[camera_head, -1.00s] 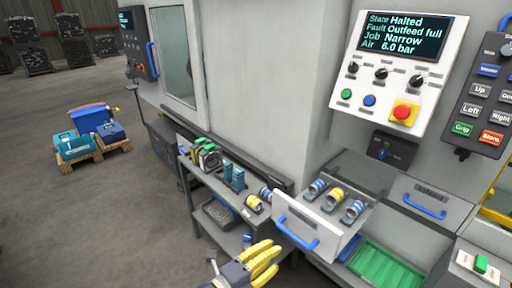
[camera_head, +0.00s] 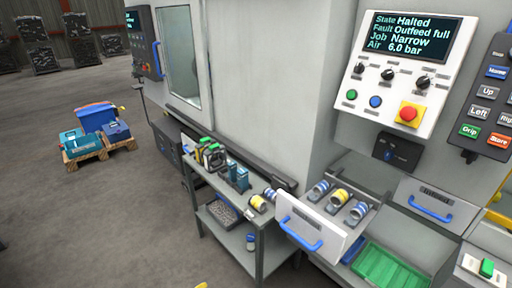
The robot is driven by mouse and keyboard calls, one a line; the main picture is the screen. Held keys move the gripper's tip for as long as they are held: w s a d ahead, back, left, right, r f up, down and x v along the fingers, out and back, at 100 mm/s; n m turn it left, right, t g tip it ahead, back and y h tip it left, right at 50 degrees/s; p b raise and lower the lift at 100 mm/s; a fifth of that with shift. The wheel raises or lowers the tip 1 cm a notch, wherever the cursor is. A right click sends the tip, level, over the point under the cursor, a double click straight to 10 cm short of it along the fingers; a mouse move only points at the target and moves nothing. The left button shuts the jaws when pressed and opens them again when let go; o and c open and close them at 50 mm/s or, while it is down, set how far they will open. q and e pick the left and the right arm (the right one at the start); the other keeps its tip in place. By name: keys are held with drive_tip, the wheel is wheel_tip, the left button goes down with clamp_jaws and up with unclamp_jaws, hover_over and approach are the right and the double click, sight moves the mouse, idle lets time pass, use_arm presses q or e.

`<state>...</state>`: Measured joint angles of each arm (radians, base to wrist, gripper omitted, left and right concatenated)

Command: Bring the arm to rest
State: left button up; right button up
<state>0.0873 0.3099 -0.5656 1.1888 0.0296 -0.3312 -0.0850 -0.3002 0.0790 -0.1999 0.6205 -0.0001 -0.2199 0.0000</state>
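Only a small yellow tip, which looks like part of one of my grippers, shows at the bottom edge of the head view. I cannot tell whether it is open or shut, nor which arm it belongs to. The rest of both my arms is out of view. The control panel (camera_head: 404,68) reads Halted, Outfeed full, Job Narrow, Air 6.0 bar. The drawer (camera_head: 311,226) with a blue handle stands pulled out and holds cylindrical parts with blue and yellow bands (camera_head: 340,197).
A grey cart (camera_head: 238,204) beside the machine carries several small items. A green tray (camera_head: 388,268) lies below the drawer at the lower right. A button pendant (camera_head: 489,110) hangs at the right. A pallet with boxes (camera_head: 97,147) stands on the open floor (camera_head: 80,220) at the left.

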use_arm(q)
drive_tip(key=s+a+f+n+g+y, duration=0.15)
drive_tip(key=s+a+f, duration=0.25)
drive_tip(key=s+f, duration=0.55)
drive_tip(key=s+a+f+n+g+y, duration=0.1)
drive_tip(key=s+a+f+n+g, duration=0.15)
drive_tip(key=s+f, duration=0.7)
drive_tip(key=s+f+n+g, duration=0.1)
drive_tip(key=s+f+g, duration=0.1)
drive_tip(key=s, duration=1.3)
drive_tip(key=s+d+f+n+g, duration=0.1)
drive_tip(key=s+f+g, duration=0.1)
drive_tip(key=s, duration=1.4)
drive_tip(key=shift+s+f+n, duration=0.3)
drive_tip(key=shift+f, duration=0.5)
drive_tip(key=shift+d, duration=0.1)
